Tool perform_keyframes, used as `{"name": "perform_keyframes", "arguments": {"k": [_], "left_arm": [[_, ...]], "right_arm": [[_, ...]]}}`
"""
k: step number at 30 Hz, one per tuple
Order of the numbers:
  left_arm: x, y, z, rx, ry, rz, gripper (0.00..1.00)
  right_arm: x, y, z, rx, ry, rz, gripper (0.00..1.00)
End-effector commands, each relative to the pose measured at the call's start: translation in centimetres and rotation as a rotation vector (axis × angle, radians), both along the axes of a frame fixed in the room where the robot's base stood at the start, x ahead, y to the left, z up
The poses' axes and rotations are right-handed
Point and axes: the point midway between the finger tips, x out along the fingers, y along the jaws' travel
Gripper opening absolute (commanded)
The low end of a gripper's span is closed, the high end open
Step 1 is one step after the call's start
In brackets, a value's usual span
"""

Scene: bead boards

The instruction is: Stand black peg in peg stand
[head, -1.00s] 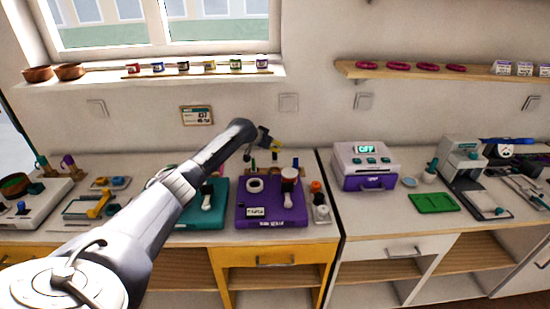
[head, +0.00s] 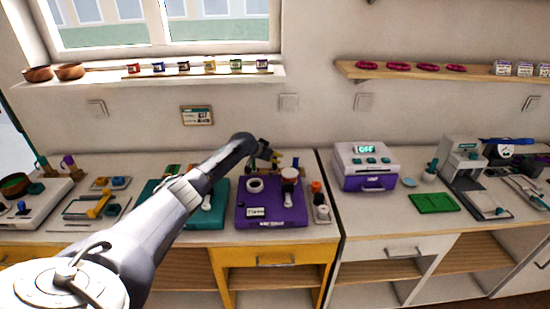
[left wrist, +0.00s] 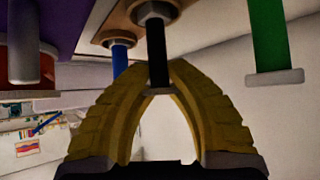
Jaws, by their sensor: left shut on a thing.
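My left gripper (head: 273,158) is low over the counter, just behind the purple board. In the left wrist view its yellow fingers (left wrist: 159,75) are shut on the black peg (left wrist: 157,50). The far end of the black peg meets a grey hexagonal collar (left wrist: 155,12) at a wooden piece of the peg stand (left wrist: 188,8). I cannot tell how deep it sits. A blue peg (left wrist: 121,62) stands beside it in another wooden piece; in the head view the blue peg (head: 296,162) is right of the gripper. My right gripper is not in view.
The purple board (head: 270,215) lies in front of the gripper, with a white ring (head: 255,185) on it. A teal board (head: 150,192) is under my left arm. A green peg (left wrist: 268,40) is close by in the left wrist view. A purple-and-white machine (head: 365,165) stands right.

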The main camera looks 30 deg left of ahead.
Motion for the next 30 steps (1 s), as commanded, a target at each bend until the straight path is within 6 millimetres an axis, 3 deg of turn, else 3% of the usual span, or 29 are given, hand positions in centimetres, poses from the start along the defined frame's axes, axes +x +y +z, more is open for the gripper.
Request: {"name": "perform_keyframes", "arguments": {"k": [3,4,9,20,30], "left_arm": [[0.0,0.0,-0.2,-0.001,0.000,0.001,0.00],[0.0,0.0,-0.2,-0.001,0.000,0.001,0.18],[0.0,0.0,-0.2,-0.001,0.000,0.001,0.38],[-0.1,0.1,0.1,0.001,0.000,0.000,0.39],[-2.4,0.5,2.0,0.004,-0.001,-0.002,0.39]], "right_arm": [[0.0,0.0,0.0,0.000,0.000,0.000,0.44],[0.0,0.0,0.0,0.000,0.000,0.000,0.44],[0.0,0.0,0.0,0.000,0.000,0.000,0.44],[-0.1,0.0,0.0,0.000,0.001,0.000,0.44],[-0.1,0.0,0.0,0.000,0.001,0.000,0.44]]}}
